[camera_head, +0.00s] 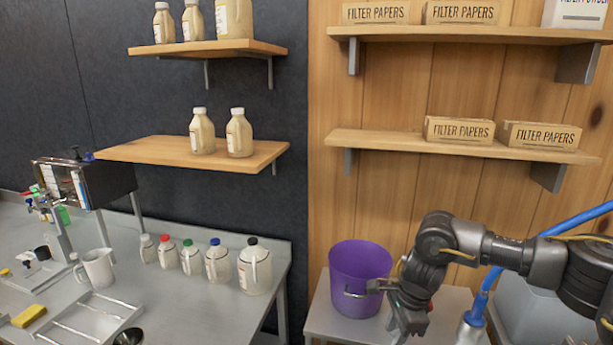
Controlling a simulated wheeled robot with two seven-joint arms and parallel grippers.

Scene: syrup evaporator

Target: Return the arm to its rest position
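My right arm comes in from the right edge and bends down at the wrist. My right gripper (406,322) hangs at the right side of the purple bucket (361,266). A metal part of the wrist or gripper overlaps the bucket's front in the picture. I cannot tell whether it touches the bucket. The fingertips are dark and small, and I cannot tell whether they are open or shut. I see nothing clearly held. My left arm and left gripper are out of view.
The bucket stands on a small grey table (330,318). A blue hose (483,299) runs beside my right arm. Wooden shelves with filter paper boxes (459,130) hang above. On the left, several capped jugs (217,264) and a white mug (97,267) stand on a steel counter.

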